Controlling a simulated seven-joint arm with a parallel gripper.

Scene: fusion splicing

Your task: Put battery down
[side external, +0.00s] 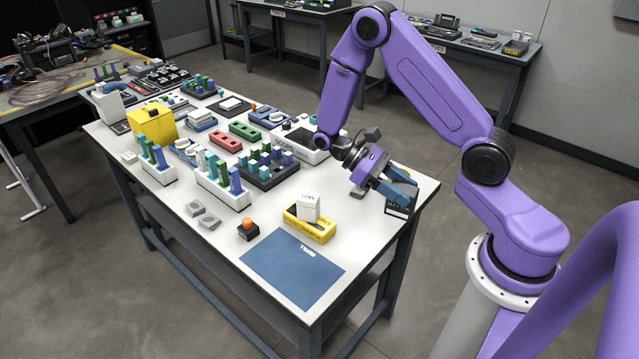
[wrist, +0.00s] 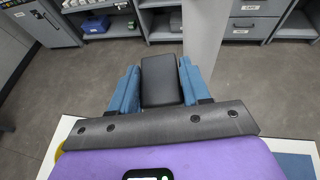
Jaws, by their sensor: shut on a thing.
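The battery is a black block (wrist: 162,80), held between the two blue fingers of my gripper (wrist: 158,88) in the wrist view. The fingers lie along its left and right sides. In the side view my gripper (side external: 393,194) is at the table's right edge, tilted outward, and a dark block (side external: 400,208) shows at its fingers. Whether the battery touches the table there is hard to tell. In the wrist view, floor shows beyond the battery.
The white table (side external: 375,235) is clear around its right front. A yellow holder (side external: 322,236) with a white box (side external: 308,207), a blue mat (side external: 292,270) and a black block with an orange knob (side external: 248,230) stand left of my gripper. Several racks and trays crowd the far left.

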